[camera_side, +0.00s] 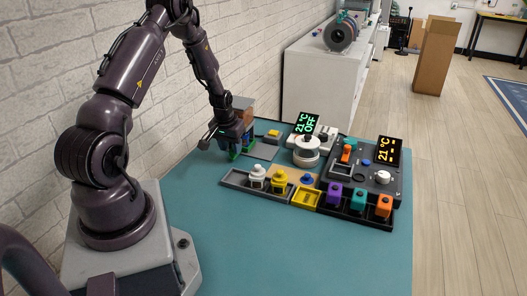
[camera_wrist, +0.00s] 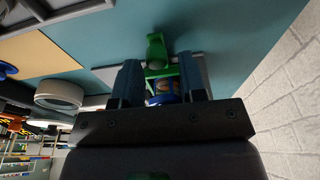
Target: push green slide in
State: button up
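The green slide (camera_wrist: 156,50) shows in the wrist view as a green piece with a rounded end, reaching out beyond my fingertips over a grey plate. In the side view its green part (camera_side: 233,155) is low at the grey plate's left edge, just under my gripper (camera_side: 238,143). In the wrist view my gripper (camera_wrist: 162,80) has its two fingers apart, one on each side of the green piece. A blue round part (camera_wrist: 163,97) sits between the fingers. I cannot tell whether the fingers touch the green slide. My gripper hides much of the mechanism.
A tan box (camera_side: 243,104) stands behind my gripper against the wall side. A grey block with a yellow top (camera_side: 272,135), a white dial unit (camera_side: 306,150) and a dark control panel (camera_side: 365,178) lie to the right. The front teal tabletop (camera_side: 290,250) is clear.

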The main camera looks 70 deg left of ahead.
jog(key=shift+r, duration=2.2)
jog(key=shift+s+d+f, duration=0.1)
jog(key=shift+s+d, duration=0.1)
jog(key=shift+s+d+f+g+h, duration=0.3)
jog(key=shift+s+d+h, duration=0.1)
jog(key=shift+s+d, duration=0.25)
jog(key=s+d+r+m+t, duration=0.1)
jog(key=s+d+r+m, duration=0.1)
jog(key=d+r, duration=0.7)
jog(key=s+d+r+m+t, duration=0.2)
jog(key=s+d+r+m, duration=0.1)
jog(key=d+r, duration=0.6)
jog(key=s+d+r+m+t, duration=0.1)
jog(key=s+d+r+m, duration=0.2)
jog(key=d+r, duration=0.6)
jog(key=d+m, duration=0.1)
jog(key=d, duration=0.3)
jog(key=shift+d+r+t+h, duration=0.2)
jog(key=shift+r+t+h, duration=0.1)
jog(key=shift+r+h, duration=0.1)
